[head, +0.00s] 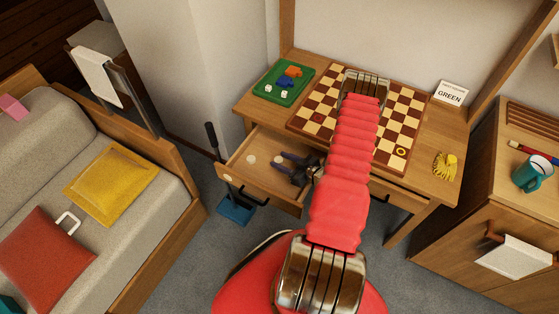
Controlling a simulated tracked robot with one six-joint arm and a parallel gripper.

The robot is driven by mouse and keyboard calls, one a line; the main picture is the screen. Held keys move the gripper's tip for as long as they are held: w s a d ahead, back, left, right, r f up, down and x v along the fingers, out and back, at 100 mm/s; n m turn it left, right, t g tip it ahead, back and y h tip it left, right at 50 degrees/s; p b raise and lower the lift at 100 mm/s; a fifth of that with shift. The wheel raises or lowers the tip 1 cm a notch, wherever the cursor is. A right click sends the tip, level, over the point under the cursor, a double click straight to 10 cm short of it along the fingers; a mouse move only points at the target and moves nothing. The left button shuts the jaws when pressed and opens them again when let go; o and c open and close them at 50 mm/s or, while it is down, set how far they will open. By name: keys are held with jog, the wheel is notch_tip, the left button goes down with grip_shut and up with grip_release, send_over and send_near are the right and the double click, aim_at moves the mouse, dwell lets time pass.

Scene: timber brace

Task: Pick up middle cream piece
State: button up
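A drawer (262,184) stands open under the desk's left side. Two cream round pieces lie in it: one at left (251,159), and one further right (277,161), just beside the tip of a dark finger. My gripper (287,169) is dark and sits over the drawer, pointing left. Its two fingers look spread apart, with nothing clearly held between them. Whether they touch the right-hand piece I cannot tell. My gripper and red arm hide the drawer's right part, so any further piece there is out of sight.
A checkered board (326,98) with a yellow ring (401,152) lies on the desk. A green tray (270,92) with dice and small figures is at left. A "GREEN" sign (451,94) and a yellow object (445,166) are at right. A sofa (125,220) stands left.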

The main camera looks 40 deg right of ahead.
aim_at(282, 164)
jog(key=c, duration=0.8)
jog(key=shift+c, duration=0.2)
notch_tip(282, 164, up, 10)
dwell(0.5)
dwell(0.4)
